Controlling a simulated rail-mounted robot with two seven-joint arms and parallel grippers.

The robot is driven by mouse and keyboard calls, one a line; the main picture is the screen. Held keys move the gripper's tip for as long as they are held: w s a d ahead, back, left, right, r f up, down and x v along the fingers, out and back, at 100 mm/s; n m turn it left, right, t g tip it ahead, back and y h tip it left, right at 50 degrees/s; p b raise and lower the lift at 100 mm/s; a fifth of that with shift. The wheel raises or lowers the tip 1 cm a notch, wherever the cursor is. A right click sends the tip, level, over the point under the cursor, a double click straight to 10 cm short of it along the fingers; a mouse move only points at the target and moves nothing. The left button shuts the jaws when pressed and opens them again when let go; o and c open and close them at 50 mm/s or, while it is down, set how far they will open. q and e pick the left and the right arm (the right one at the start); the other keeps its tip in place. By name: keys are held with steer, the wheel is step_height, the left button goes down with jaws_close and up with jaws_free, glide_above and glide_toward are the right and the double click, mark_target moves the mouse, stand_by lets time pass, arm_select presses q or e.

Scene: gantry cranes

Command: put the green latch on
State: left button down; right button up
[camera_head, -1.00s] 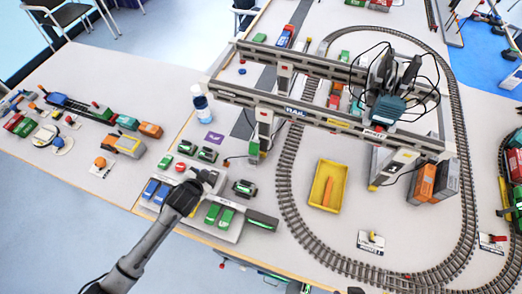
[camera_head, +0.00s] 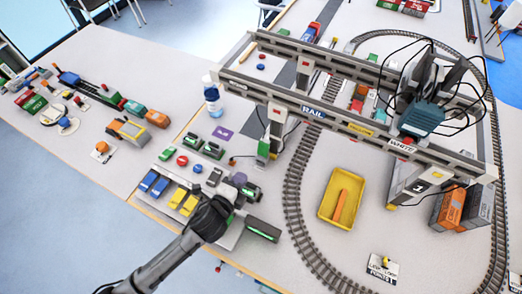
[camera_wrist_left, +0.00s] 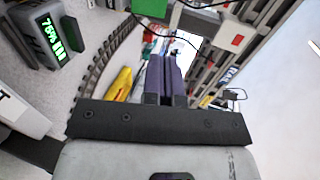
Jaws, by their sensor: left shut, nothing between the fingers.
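I cannot tell for sure which green part is the latch. A round green button (camera_head: 166,154) lies at the left of a row with a red button (camera_head: 182,160) and a blue one (camera_head: 197,168). A green block (camera_head: 264,147) also sits on a post at the gantry's near left leg.
The grey gantry crane (camera_head: 345,118) spans the looping track (camera_head: 294,190). A yellow tray (camera_head: 327,207) with an orange bar stands right of my gripper. A bottle (camera_head: 212,95) stands behind.

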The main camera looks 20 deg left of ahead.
mark_target(263, 146)
arm_select(q)
steer(key=shift+w, duration=0.1)
steer(key=b+x, duration=0.2)
steer(key=x, duration=1)
steer(key=shift+w+f, duration=0.2)
arm_select(e)
step_height(263, 146, down, 2)
steer(key=shift+d+f, duration=0.15)
steer(key=shift+f, duration=0.1)
arm_select(q)
steer(key=shift+w+d+f+b, duration=0.15)
steer(key=shift+w+b, duration=0.2)
steer(key=shift+w, duration=0.35)
arm_select(e)
steer(key=shift+f, duration=0.15)
